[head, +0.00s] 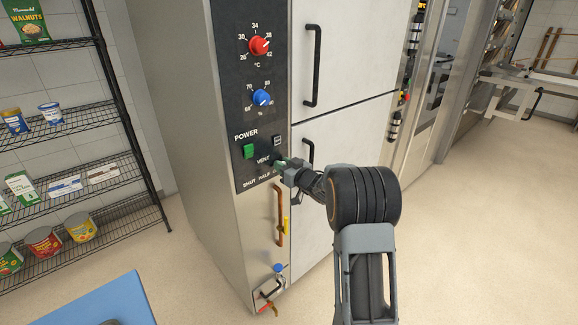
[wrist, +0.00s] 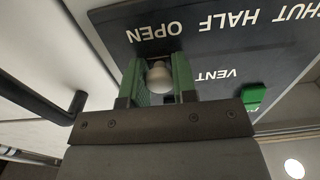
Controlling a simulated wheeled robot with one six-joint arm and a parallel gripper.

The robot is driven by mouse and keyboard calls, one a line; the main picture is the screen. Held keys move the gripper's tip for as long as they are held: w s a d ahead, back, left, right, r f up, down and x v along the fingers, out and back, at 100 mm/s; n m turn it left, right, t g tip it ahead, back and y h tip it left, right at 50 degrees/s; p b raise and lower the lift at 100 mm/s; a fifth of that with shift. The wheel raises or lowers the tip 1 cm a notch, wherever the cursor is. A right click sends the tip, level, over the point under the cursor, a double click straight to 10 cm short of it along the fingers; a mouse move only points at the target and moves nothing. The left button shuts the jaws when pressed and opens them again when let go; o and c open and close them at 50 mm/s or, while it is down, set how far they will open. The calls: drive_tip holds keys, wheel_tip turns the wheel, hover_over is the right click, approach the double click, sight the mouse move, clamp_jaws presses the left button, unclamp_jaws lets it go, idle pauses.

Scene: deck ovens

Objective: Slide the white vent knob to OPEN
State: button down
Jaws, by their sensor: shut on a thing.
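The white vent knob (wrist: 158,76) shows in the wrist view between the two green fingers of my gripper, which is shut on it. The picture there is turned upside down. The knob stands beside the OPEN label (wrist: 155,32), roughly in line with it, and away from HALF and SHUT. The slot behind the knob is hidden by the fingers. In the head view my gripper (head: 284,164) is at the lower right of the black control panel (head: 246,179), and it hides the knob and most of the OPEN label.
Above are a red dial (head: 259,46), a blue dial (head: 262,97) and a green power button (head: 250,151). Door handles (head: 312,66) stick out to the right. A copper-coloured pipe (head: 280,215) runs below the panel. A wire shelf (head: 75,125) stands left; the right floor is clear.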

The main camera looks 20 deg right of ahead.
drive_tip(key=shift+d+r, duration=0.1)
drive_tip(key=c, duration=0.9)
unclamp_jaws()
drive_tip(key=shift+w+d, duration=0.1)
drive_tip(key=b+v, duration=0.1)
drive_tip(key=v, duration=1.3)
drive_tip(key=shift+w, duration=0.1)
